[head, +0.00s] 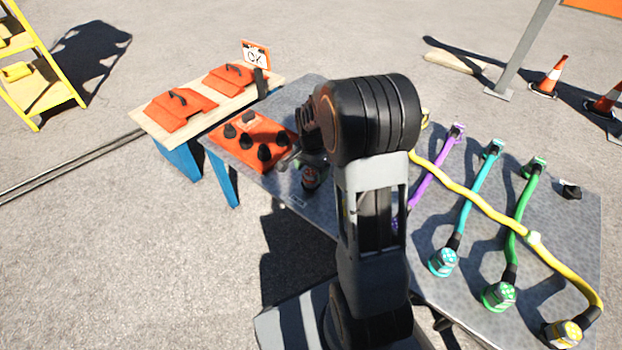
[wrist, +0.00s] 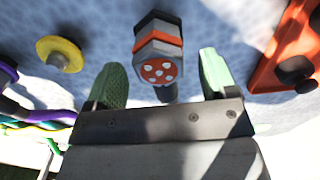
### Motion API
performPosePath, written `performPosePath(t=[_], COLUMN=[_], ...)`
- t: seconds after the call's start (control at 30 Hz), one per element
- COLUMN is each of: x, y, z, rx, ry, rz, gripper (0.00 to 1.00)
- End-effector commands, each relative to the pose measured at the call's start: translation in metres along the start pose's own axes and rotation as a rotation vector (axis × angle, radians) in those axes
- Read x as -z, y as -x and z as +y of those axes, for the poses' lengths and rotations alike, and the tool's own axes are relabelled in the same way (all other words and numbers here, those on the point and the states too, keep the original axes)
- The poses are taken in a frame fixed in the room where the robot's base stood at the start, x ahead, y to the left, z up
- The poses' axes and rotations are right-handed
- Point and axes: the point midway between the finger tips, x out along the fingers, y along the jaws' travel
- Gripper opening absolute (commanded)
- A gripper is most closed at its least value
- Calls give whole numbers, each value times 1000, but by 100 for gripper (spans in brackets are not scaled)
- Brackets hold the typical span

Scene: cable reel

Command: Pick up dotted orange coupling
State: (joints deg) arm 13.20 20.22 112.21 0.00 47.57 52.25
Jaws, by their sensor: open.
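The dotted orange coupling (wrist: 160,68) shows in the wrist view as a dark, faceted plug with an orange band and an orange end face with white dots. It lies between the two green-padded fingers of my gripper (wrist: 164,77), with visible gaps on both sides. My gripper is open and holds nothing. In the head view the coupling (head: 311,177) is a small dark piece with an orange end on the grey table (head: 285,188). My gripper (head: 298,158) is just beside it there, partly hidden behind my arm.
An orange panel with several black knobs (head: 253,138) lies left of the coupling. Purple (head: 431,176), teal (head: 467,207), green (head: 517,225) and yellow (head: 470,198) cables lie on the right. A yellow disc (wrist: 58,54) is left in the wrist view.

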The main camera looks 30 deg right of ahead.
Motion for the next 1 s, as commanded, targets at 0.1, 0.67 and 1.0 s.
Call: performPosePath(t=[0.1, 0.67, 1.0], x=[0, 0, 0], y=[-23, -31, -31], z=[1, 1, 1], rx=[-1, 0, -1], ry=[0, 0, -1], rz=[-1, 0, 0], gripper=[79, 58, 25])
